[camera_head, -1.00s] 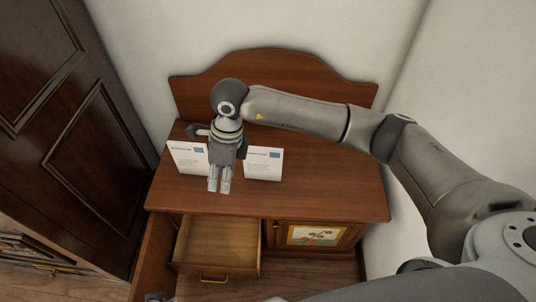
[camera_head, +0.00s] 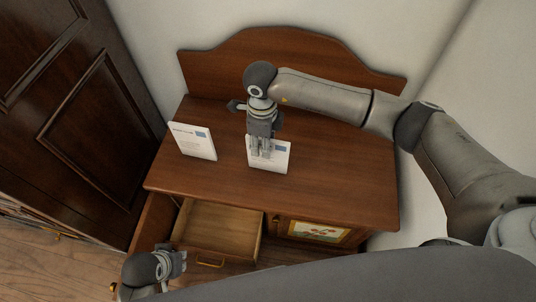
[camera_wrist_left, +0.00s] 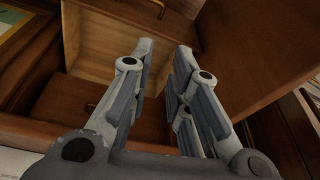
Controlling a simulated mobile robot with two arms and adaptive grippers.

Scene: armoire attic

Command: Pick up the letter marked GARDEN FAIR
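Two white letters, each with a blue patch at the top right, stand on the brown desk top (camera_head: 330,185). One letter (camera_head: 193,141) is at the left; the other letter (camera_head: 281,162) is right of it. Their print is too small to read, so I cannot tell which says GARDEN FAIR. My right gripper (camera_head: 261,151) points down in front of the right letter and covers part of it. Its fingers show a small gap; contact is unclear. My left gripper (camera_head: 184,262) is low at the front left, near the drawer. In the left wrist view (camera_wrist_left: 165,55) its fingers are apart and empty.
An open, empty drawer (camera_head: 215,230) sticks out below the desk top. A cabinet door with a painted picture (camera_head: 318,231) is right of it. A dark panelled door (camera_head: 90,110) stands at the left. The desk's right part is clear.

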